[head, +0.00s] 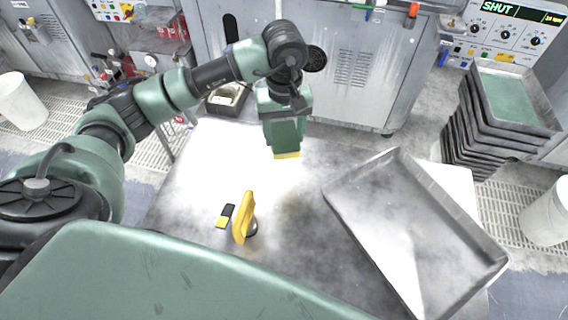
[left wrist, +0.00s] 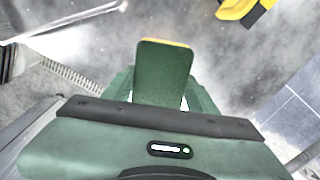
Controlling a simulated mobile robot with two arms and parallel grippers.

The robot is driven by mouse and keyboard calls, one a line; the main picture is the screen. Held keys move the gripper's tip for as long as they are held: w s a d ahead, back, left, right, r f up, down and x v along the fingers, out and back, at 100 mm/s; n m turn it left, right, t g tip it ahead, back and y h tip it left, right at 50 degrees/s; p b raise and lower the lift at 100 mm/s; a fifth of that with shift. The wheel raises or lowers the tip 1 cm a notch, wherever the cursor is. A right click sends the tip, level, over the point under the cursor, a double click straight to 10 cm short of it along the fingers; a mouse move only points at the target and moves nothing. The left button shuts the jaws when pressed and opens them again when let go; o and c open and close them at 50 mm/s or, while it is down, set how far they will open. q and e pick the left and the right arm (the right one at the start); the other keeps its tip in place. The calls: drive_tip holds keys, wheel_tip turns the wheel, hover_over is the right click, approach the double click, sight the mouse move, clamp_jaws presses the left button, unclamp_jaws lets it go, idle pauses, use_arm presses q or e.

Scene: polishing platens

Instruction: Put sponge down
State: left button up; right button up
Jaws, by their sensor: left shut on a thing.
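My left gripper (head: 284,132) points down above the metal table (head: 295,235), near its back edge. It is shut on the sponge (head: 287,155), whose yellow edge shows below the fingers. In the left wrist view, the sponge (left wrist: 163,75) is a green slab with a yellow far edge, between the fingers. How far it is above the table is hard to tell. My right gripper is not in view.
On the table are a yellow-handled tool (head: 244,218) and a small black-and-yellow piece (head: 225,216). A large metal tray (head: 410,235) lies at the right. The table between is clear. Stacked trays (head: 490,130) and white bins (head: 20,102) stand beyond.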

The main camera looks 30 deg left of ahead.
use_arm(q)
drive_tip(key=p, duration=0.2)
hover_over(284, 174)
wheel_tip(284, 174, down, 8)
drive_tip(key=shift+f, duration=0.75)
wheel_tip(284, 174, down, 3)
drive_tip(key=shift+f+p, duration=0.2)
drive_tip(key=shift+p, duration=0.2)
drive_tip(key=shift+f, duration=0.45)
drive_tip(key=o, duration=1.3)
